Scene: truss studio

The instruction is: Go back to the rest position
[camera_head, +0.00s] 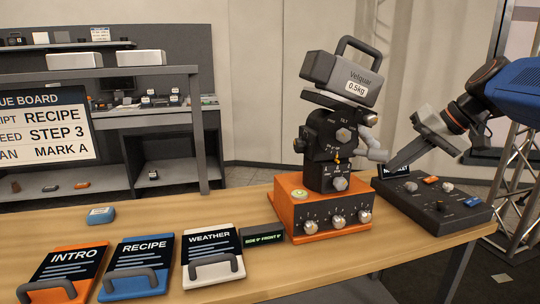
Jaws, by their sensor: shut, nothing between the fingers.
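My gripper (392,166) is at the right of the head view, on the end of my blue and black arm. Its fingers look shut, with nothing seen in them. They point down and left, over the back of a black control panel (440,212) with knobs and coloured buttons. I cannot tell whether the tips touch the panel. To the left of the fingers stands a black tilt head (325,135) on an orange base (305,222) with several knobs. A grey handled weight (342,76) marked 0.5kg sits tilted on top.
The wooden table (370,262) carries the orange INTRO (75,262), blue RECIPE (140,255) and white WEATHER (210,247) cards with handles. A small blue block (101,215) lies behind them. A small display (262,237) stands by the orange base. The table's front right is clear.

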